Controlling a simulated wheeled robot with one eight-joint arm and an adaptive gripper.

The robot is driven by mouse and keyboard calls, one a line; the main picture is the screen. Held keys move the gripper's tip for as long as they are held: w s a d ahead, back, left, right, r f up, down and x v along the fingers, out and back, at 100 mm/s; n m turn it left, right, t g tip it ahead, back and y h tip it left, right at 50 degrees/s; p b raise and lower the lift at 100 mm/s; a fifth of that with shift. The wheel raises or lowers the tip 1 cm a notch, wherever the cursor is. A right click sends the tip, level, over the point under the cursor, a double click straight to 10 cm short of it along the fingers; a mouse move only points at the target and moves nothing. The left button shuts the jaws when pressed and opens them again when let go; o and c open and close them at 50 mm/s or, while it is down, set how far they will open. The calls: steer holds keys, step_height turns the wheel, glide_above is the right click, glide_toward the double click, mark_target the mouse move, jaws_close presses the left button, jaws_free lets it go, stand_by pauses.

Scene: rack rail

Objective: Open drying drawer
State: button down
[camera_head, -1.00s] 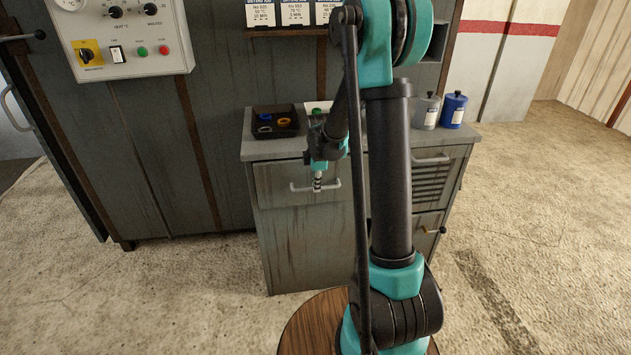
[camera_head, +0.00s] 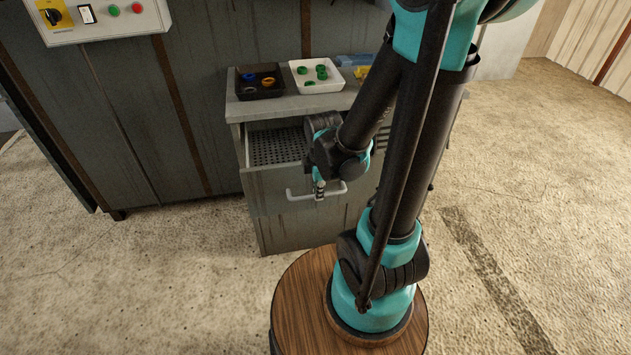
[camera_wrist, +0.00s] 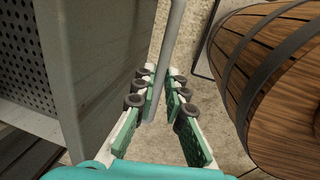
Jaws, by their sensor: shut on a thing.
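The drying drawer (camera_head: 276,195) is in the upper left of the grey cabinet in the head view and stands partly open. Its perforated bottom (camera_head: 277,146) shows through the gap. In the wrist view the drawer front (camera_wrist: 85,60) is at the left. The pale bar handle (camera_head: 300,196) runs along the drawer front. My gripper (camera_head: 319,190) is at the handle's middle, shut on it. In the wrist view the handle (camera_wrist: 168,60) passes between the two green-padded fingers of my gripper (camera_wrist: 160,92). My arm hides the drawer's right part.
On the cabinet top (camera_head: 290,103) stand a black tray (camera_head: 259,92) with rings and a white tray (camera_head: 316,86) with green rings. My round wooden-topped base (camera_head: 300,300) is in front, with bare floor (camera_head: 200,280) between.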

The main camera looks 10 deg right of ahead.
steer(key=shift+s, duration=0.3)
steer(key=c, duration=1.6)
jaws_free()
steer(key=shift+s+r, duration=0.4)
steer(key=shift+r, duration=1.55)
steer(key=shift+s+r, duration=0.35)
steer(key=shift+r, duration=1.65)
steer(key=shift+s+r, duration=0.4)
steer(key=shift+r, duration=1.55)
steer(key=d+f+m, duration=0.1)
steer(key=f+m, duration=0.2)
steer(key=m, duration=0.3)
steer(key=s+d+f+m+t, duration=0.1)
steer(key=d+f+m, duration=0.1)
steer(key=m, duration=0.4)
steer(key=d+f+m+t, duration=0.1)
steer(key=f+m, duration=0.2)
steer(key=m, duration=0.3)
steer(key=shift+s+d+f, duration=0.2)
steer(key=shift+s+f, duration=0.1)
